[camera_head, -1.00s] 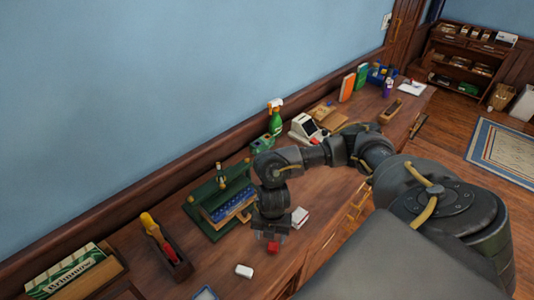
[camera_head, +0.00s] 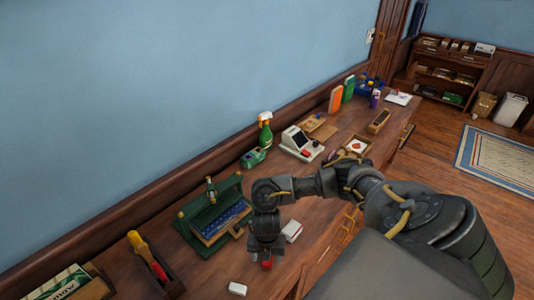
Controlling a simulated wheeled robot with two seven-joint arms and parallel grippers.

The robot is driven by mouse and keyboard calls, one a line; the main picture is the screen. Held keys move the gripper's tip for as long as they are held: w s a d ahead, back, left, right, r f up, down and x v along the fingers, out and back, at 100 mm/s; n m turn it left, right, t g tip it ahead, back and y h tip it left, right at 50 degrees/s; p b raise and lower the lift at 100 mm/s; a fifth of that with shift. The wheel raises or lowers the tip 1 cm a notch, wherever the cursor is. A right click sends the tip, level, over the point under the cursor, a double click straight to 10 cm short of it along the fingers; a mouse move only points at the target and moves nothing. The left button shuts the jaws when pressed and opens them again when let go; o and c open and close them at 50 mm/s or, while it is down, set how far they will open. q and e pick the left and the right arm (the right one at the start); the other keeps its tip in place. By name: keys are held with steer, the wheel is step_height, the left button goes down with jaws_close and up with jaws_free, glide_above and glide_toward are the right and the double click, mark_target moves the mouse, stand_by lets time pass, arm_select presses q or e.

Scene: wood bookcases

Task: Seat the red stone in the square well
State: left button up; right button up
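The red stone (camera_head: 267,264) is a small red block low in the head view, directly beneath my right gripper (camera_head: 266,257). That gripper points down over the front part of the wooden counter. Its fingers are dark and small here, and I cannot tell whether they grip the stone or only stand around it. A wooden tray (camera_head: 341,157) with a white square panel and a red mark on it lies farther along the counter, beyond my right arm. I cannot tell whether it holds the square well. My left gripper is not in view.
A green rack (camera_head: 190,232) stands left of my gripper. A white block (camera_head: 237,289) and a white box (camera_head: 292,231) lie nearby. A card terminal (camera_head: 300,144), a green spray bottle (camera_head: 265,133) and a wooden caddy (camera_head: 164,272) with a yellow-handled tool line the counter.

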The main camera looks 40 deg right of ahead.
mark_target(267, 263)
steer(key=f, duration=0.3)
steer(key=shift+w+d+f, duration=0.1)
steer(key=shift+d+f, duration=0.1)
steer(key=shift+f, duration=0.05)
steer(key=c, duration=1.2)
steer(key=shift+r, duration=0.1)
